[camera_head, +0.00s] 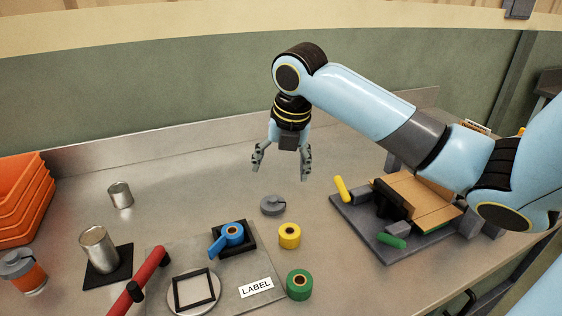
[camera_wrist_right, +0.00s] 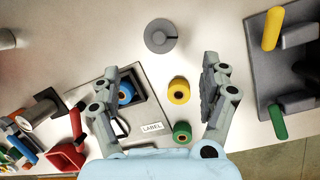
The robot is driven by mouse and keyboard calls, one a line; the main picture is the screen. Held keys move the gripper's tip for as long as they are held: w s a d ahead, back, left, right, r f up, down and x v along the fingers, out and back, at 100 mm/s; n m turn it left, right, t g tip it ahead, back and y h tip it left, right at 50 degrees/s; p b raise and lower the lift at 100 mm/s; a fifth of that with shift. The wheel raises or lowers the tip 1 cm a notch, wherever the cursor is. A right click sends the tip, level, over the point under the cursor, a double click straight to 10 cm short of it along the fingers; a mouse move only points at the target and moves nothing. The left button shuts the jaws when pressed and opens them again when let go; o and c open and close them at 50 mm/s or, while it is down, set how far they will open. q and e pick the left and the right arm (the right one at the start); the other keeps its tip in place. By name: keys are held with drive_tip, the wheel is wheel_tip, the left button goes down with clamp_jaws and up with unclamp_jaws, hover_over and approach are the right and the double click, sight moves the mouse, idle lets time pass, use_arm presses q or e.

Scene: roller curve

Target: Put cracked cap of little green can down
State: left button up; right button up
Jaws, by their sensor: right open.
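A grey round cap (camera_head: 272,205) with a slit in its edge lies flat on the metal table, apart from any can. It also shows in the right wrist view, as a grey disc (camera_wrist_right: 160,36) with a notch on its right side. My right gripper (camera_head: 281,174) is open and empty, pointing down above the table and near the cap. In the right wrist view its spread fingers (camera_wrist_right: 161,72) have the cap beyond their tips, touching neither. I see no can that is clearly green. My left gripper is not in view.
Yellow (camera_head: 289,236) and green (camera_head: 299,285) tape rolls stand in front of the cap. A blue roll (camera_head: 232,234) sits in a black frame. A grey fixture (camera_head: 385,251) holding a cardboard box is at right. Metal cans and orange bins (camera_head: 20,202) are at left.

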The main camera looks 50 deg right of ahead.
sight(274, 198)
drive_tip(key=w+f+g+b, duration=0.1)
drive_tip(key=b, duration=0.2)
drive_tip(key=w+d+f+g+y+b, duration=0.1)
drive_tip(key=w+g+b, duration=0.1)
drive_tip(key=b, duration=0.1)
drive_tip(key=shift+d, duration=0.1)
wheel_tip(274, 198, down, 5)
drive_tip(key=b, duration=0.5)
wheel_tip(274, 198, down, 4)
drive_tip(key=shift+r+b, duration=0.25)
drive_tip(key=shift+b, duration=0.5)
drive_tip(key=shift+f, duration=0.45)
drive_tip(key=c, duration=0.8)
drive_tip(key=shift+r, duration=0.15)
